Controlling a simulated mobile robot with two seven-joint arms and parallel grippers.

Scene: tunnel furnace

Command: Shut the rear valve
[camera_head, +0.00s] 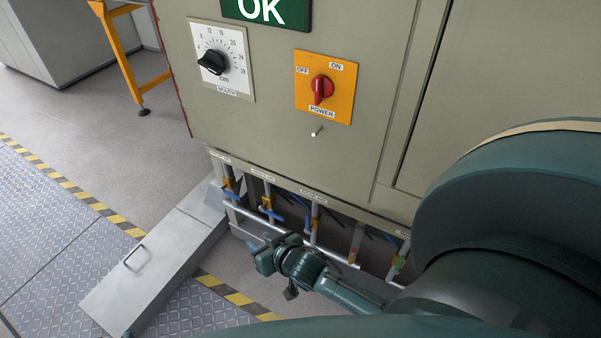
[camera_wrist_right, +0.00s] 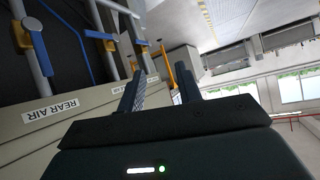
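Several valves with orange bodies and blue handles sit on pale vertical pipes under the cabinet. In the head view they include a left one (camera_head: 228,184), a second (camera_head: 267,204) and a third (camera_head: 315,214). The labels above them are too small to read there. In the right wrist view a "REAR AIR" label (camera_wrist_right: 51,111) is on the panel edge, near a pipe with an orange valve body (camera_wrist_right: 22,35) and a long blue handle (camera_wrist_right: 70,42). My right gripper (camera_head: 279,276) is open and empty, in front of the pipes; its spread fingers show in the wrist view (camera_wrist_right: 158,84). My left gripper is out of view.
The cabinet (camera_head: 290,110) carries a black dial (camera_head: 213,62) and a red power switch (camera_head: 322,89). A horizontal pipe runs low in front of the valves. A grey metal box with a handle (camera_head: 150,265) lies on the floor at left. My arm covers the lower right.

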